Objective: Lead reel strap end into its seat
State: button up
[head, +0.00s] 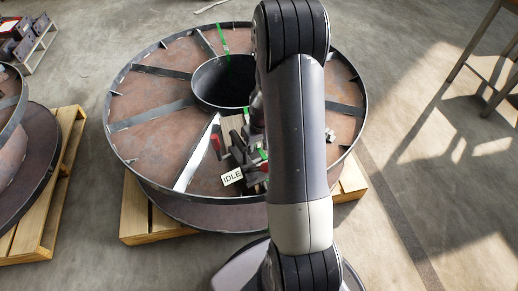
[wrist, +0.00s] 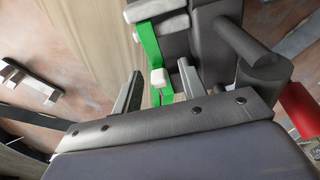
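The steel reel (head: 160,120) lies flat with its round hub opening (head: 225,82) facing up. A green strap (head: 221,40) shows at the far rim, and a green piece (head: 263,154) shows beside my arm. In the wrist view a green strap (wrist: 149,45) runs down from a pale-edged dark block (wrist: 176,22). A small white tab (wrist: 158,78) on the strap sits between the fingers of my gripper (wrist: 160,82). The fingers are apart, with gaps visible on both sides of the tab. I cannot make out the seat for certain.
A dark clamp-like device with a red handle (head: 215,142) and an IDLE label (head: 232,177) stands on the reel. Its dark cylinders (wrist: 262,72) are close right of my gripper. The reel rests on a wooden pallet (head: 135,215). Another reel is at left; open floor lies right.

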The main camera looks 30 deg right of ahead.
jog(key=shift+c, duration=0.3)
grip_shut()
jog(key=shift+r, duration=0.1)
notch_tip(320, 180, up, 10)
jog(key=shift+f+p, duration=0.1)
jog(key=shift+p, duration=1.05)
